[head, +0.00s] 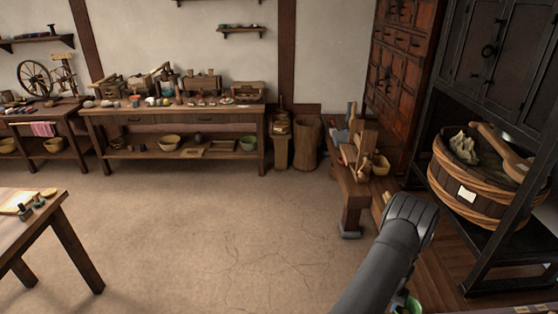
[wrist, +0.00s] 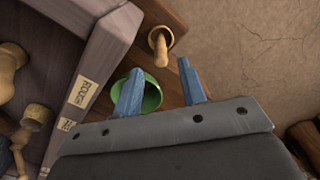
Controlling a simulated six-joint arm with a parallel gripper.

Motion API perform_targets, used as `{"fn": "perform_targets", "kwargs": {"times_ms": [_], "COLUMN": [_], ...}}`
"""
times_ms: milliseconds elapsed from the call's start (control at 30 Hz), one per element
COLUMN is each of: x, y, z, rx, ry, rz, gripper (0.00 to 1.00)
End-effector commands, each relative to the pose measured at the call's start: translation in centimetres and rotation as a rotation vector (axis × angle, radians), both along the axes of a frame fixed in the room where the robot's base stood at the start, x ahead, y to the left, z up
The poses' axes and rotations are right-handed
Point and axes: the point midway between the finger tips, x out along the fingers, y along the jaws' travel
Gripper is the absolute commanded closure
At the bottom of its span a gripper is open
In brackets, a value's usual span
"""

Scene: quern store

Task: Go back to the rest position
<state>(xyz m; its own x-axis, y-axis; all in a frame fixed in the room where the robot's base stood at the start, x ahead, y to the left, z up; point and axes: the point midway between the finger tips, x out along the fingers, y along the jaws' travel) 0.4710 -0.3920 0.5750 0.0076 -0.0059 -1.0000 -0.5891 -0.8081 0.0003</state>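My gripper (wrist: 159,66) shows in the wrist view as two blue fingers standing apart with nothing between them. It is open and empty, above a green bowl (wrist: 151,96) that the left finger partly covers. In the head view my dark arm rises from the bottom right, and its fingers are not visible there. A bit of green (head: 413,305) shows beside the arm at the bottom edge.
In the wrist view, a wooden vessel with a pestle-like handle (wrist: 160,50) stands beyond the fingers, and a labelled grey-brown box or shelf edge (wrist: 105,50) lies left. In the head view, a bench (head: 352,185) and a large tub (head: 470,185) stand near my arm. The middle floor is clear.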

Motion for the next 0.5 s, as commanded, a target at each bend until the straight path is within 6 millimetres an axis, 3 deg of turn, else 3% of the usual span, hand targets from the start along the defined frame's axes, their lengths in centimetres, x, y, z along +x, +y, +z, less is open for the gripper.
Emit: {"fn": "perform_targets", "kwargs": {"times_ms": [267, 500], "x": [0.1, 2.4], "y": [0.1, 4.2], "z": [4.8, 6.7], "rx": [-0.001, 0.001], "ry": [-0.002, 0.001], "rz": [0.002, 0.072], "gripper": [0.62, 0.62]}}
